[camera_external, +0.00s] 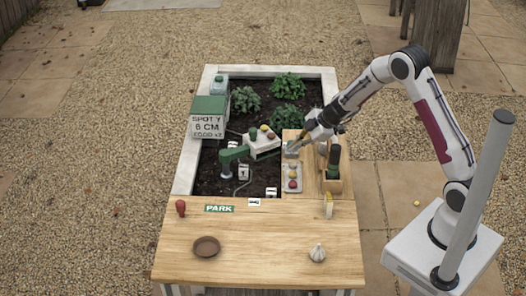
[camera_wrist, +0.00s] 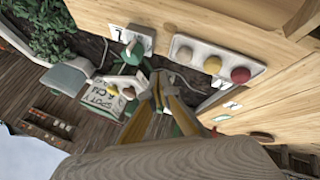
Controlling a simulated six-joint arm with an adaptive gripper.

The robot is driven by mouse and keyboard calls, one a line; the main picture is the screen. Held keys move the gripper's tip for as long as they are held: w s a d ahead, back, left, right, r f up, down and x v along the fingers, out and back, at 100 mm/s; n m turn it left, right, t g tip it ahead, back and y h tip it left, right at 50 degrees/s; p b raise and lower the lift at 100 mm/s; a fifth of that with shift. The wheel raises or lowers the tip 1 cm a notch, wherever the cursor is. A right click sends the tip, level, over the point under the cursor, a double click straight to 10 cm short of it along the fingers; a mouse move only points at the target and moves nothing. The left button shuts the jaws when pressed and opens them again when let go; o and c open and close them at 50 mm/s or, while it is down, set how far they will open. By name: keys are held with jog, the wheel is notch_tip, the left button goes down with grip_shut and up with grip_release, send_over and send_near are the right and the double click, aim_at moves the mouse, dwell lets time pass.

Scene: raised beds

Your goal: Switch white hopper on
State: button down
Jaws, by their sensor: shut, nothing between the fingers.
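A white box (camera_external: 262,142) with coloured knobs on top sits on the soil left of my gripper; I cannot tell for sure whether it is the white hopper. A white panel (camera_external: 292,178) with a pale, a yellow and a red dome lies on the wooden board; it shows at upper right in the wrist view (camera_wrist: 212,60). My gripper (camera_external: 293,149) is over the board's left edge, just above the panel. Its yellowish fingers (camera_wrist: 158,82) are shut and empty in the wrist view. Any switch beneath the fingertips is hidden.
A green jointed device (camera_external: 232,158) stands on the soil. A green box with a sign (camera_external: 208,122) is on the left rim. A dark bottle in a wooden holder (camera_external: 333,170) stands right of the panel. The front table (camera_external: 262,255) has a brown dish (camera_external: 207,246) and garlic (camera_external: 317,253).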

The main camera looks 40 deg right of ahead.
aim_at(278, 148)
jog(key=shift+x, duration=0.95)
jog(key=shift+w+d, duration=0.25)
jog(key=shift+w, duration=0.7)
jog(key=shift+w+d, duration=0.25)
jog(key=shift+w, duration=0.65)
jog(key=shift+w+d, duration=0.1)
jog(key=shift+w, duration=0.05)
jog(key=shift+w+d+n+g+y, duration=0.15)
jog(key=shift+w+d+n+y, duration=0.1)
jog(key=shift+w+d+n, duration=0.25)
jog(key=shift+w+d+n+g+y, duration=0.2)
jog(key=shift+w+n+y, duration=0.1)
jog(key=shift+w, duration=0.4)
jog(key=shift+w+d, duration=0.2)
jog(key=shift+w, duration=0.3)
jog(key=shift+w+d, duration=0.25)
jog(key=shift+w, duration=0.25)
jog(key=w+d, duration=0.1)
jog(key=w, duration=0.5)
jog(key=shift+w, duration=0.35)
jog(key=shift+w+d, duration=0.1)
